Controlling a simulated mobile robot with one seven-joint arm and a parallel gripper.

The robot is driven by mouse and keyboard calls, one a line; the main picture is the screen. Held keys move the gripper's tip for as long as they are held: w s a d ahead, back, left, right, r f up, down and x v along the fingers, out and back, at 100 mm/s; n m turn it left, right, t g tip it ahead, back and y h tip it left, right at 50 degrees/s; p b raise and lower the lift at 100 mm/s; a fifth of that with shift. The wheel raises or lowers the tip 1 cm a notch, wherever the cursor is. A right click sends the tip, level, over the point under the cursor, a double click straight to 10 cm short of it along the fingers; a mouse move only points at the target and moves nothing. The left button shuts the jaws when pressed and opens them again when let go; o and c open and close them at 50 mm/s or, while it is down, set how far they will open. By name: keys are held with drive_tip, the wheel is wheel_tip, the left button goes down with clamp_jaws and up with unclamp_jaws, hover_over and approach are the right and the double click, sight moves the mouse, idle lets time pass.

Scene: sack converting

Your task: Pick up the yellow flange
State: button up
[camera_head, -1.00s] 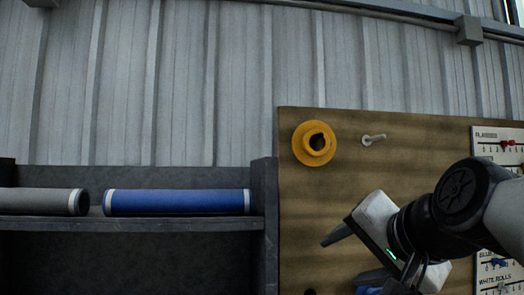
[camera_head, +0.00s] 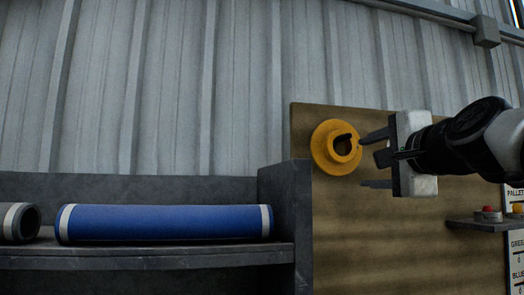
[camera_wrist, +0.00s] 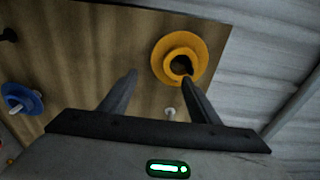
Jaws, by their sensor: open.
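The yellow flange (camera_head: 336,147) is a round ring with a raised hub and a dark bore, on the upper left of the wooden board. It also shows in the wrist view (camera_wrist: 180,58), at the upper middle. My gripper (camera_head: 368,162) is open and empty, its fingers pointing left towards the board just right of the flange. In the wrist view my gripper (camera_wrist: 158,82) has the right finger overlapping the flange's lower edge, the left finger well clear over bare board. I cannot tell whether that finger touches the flange.
The wooden board (camera_head: 400,230) stands against a corrugated wall. A bare peg (camera_wrist: 170,113) and a blue flange (camera_wrist: 22,100) show in the wrist view. Left, a dark shelf (camera_head: 150,258) holds a blue roll (camera_head: 165,222) and a grey roll (camera_head: 18,222). A small ledge (camera_head: 480,224) sits right.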

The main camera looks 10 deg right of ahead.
sight(342, 165)
drive_tip(key=w, duration=0.4)
drive_tip(key=w+p, duration=0.1)
drive_tip(key=w, duration=0.4)
drive_tip(key=shift+w+d, duration=0.2)
drive_tip(key=shift+w, duration=0.1)
drive_tip(key=shift+w+d+r+p, duration=0.15)
drive_tip(key=shift+w+p, duration=0.45)
drive_tip(key=shift+w, duration=0.65)
drive_tip(key=shift+w+d+r+p, duration=0.15)
drive_tip(key=shift+w+p, duration=0.4)
drive_tip(key=shift+w, duration=0.7)
drive_tip(key=shift+w+d+f, duration=0.15)
drive_tip(key=shift+w+f, duration=0.05)
drive_tip(key=shift+w, duration=0.4)
clamp_jaws()
drive_tip(key=shift+r, duration=0.15)
